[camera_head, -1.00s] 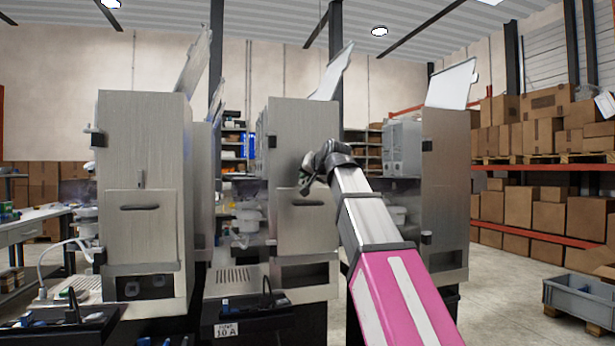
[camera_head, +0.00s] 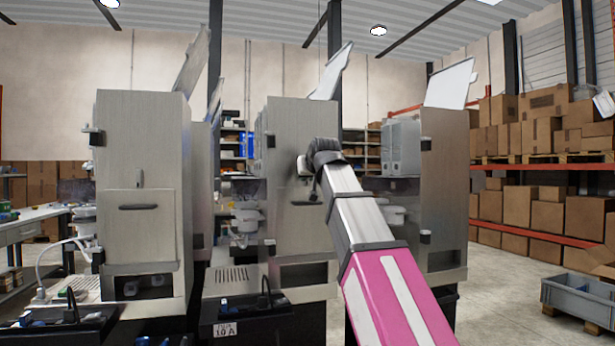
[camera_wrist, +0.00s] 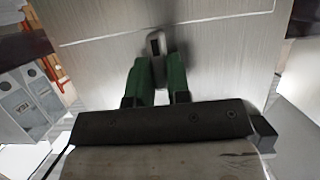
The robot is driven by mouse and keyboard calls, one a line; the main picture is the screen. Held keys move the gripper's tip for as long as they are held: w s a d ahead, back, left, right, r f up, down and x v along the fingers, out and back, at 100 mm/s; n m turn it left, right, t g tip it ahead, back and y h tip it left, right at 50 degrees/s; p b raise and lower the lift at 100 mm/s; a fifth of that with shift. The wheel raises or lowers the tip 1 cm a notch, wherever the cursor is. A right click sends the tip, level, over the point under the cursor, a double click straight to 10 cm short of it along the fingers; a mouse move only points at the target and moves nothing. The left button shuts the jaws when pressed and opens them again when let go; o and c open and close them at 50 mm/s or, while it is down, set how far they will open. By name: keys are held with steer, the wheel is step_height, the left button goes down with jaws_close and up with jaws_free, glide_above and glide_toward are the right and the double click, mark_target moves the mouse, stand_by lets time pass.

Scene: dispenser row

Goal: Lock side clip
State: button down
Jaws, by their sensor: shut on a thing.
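The middle dispenser (camera_head: 290,125) stands in front of me with its front panel facing me. In the wrist view, a small grey clip (camera_wrist: 155,40) with a dark slot sits on the brushed-metal panel (camera_wrist: 210,50).
The right dispenser (camera_head: 445,190) stands close to my arm's right. Open lids (camera_head: 332,72) rise above the dispensers. A black tray with a label (camera_head: 245,318) is low in front. A grey crate (camera_head: 580,296) on a pallet is at the right; floor beside it is clear.

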steer(key=c, duration=1.1)
jaws_free()
steer(key=v, duration=1.1)
steer(key=shift+a, duration=0.1)
